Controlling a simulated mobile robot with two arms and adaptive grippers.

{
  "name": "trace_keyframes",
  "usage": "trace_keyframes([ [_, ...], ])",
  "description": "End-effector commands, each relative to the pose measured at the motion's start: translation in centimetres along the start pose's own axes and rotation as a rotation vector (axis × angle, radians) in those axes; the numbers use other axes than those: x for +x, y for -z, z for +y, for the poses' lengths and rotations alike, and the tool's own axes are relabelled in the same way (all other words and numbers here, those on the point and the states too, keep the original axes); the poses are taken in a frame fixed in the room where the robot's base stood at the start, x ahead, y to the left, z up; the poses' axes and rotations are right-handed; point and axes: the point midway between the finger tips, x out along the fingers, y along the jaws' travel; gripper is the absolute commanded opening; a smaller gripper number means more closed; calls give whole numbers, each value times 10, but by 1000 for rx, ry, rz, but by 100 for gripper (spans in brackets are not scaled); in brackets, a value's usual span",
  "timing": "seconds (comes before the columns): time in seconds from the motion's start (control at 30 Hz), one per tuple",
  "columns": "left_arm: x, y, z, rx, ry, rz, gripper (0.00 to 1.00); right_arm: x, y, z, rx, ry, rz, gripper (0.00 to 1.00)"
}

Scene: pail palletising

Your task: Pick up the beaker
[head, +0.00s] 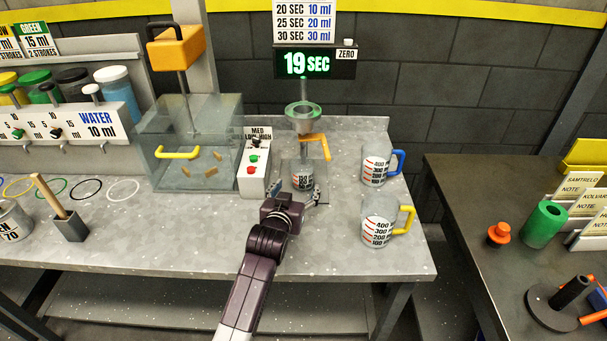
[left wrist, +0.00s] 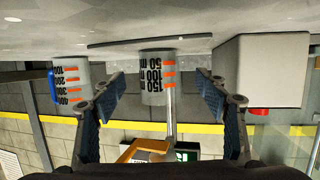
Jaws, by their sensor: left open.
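A clear beaker (head: 303,176) with a 150 mark stands on a small plate under the green-ringed funnel outlet and orange lever. My left gripper (head: 297,193) is open in front of it, with one finger at each side. In the left wrist view, which is upside down, the beaker (left wrist: 157,78) shows its 50, 100 and 150 marks between the two open fingers (left wrist: 160,92). I cannot tell whether either finger touches it. In the head view, the fingers hide part of its lower front. My right gripper is not in view.
A blue-handled jug (head: 374,169) and a yellow-handled jug (head: 380,222) stand right of the beaker. A switch box (head: 254,171) and a clear tank (head: 190,150) stand to its left. The timer display (head: 307,65) above reads 19 SEC. The bench front is mostly clear.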

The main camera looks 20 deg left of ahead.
Motion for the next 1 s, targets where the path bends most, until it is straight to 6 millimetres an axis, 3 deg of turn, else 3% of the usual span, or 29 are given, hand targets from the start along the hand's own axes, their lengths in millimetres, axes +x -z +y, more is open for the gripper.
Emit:
trace_keyframes([
  [0.17, 21, 8, 2, 0, 0, -1, 67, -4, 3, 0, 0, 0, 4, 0],
  [0.4, 46, 8, 3, -1, 0, -2, 67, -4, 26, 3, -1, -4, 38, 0],
  [0.7, 50, 8, 3, 0, 0, -2, 67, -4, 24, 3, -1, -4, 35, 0],
  [1.0, 50, 8, 3, 0, 0, -2, 36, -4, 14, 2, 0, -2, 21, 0],
])
